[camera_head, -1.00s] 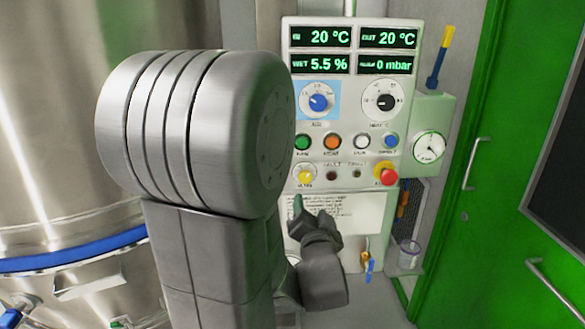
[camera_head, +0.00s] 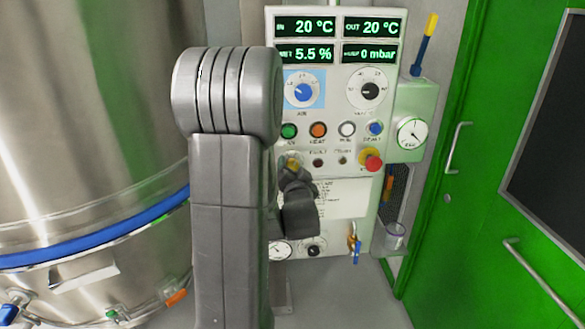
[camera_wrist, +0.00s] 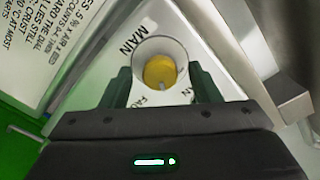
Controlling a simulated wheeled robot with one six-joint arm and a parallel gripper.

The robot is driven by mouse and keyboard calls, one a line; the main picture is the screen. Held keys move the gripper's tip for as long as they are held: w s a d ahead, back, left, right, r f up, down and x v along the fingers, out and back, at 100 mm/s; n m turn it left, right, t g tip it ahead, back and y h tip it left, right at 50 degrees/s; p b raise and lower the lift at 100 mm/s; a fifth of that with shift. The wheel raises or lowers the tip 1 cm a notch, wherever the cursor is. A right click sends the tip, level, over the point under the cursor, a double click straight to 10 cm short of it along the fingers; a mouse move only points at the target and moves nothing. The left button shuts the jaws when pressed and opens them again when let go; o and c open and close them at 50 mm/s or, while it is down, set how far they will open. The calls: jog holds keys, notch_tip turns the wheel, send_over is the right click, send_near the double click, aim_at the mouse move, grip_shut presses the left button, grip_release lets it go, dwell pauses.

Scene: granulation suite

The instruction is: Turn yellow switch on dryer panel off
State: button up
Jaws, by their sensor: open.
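The dryer panel (camera_head: 334,110) is a pale upright board with green displays at the top, in the head view. The yellow switch (camera_head: 291,161) is at its lower left, partly hidden by my gripper (camera_head: 288,174). In the wrist view the yellow switch (camera_wrist: 160,71) is a round knob on a pale disc beside the word MAIN. My gripper (camera_wrist: 161,84) is open, with one dark green finger on each side of the switch. I cannot tell whether the fingers touch it.
A red emergency-style button (camera_head: 373,163) and the coloured buttons, such as the orange one (camera_head: 318,130), are close by on the panel. A steel vessel (camera_head: 90,110) stands at the left, a green door (camera_head: 480,220) at the right. A small valve (camera_head: 354,243) is below the panel.

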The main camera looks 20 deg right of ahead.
jog(key=c, duration=1)
jog(key=shift+f, duration=0.1)
jog(key=shift+f+b, duration=0.1)
jog(key=shift+b, duration=0.55)
jog(key=shift+d+n+b, duration=0.15)
jog(key=shift+n+b, duration=5.65)
jog(key=shift+b, duration=1.85)
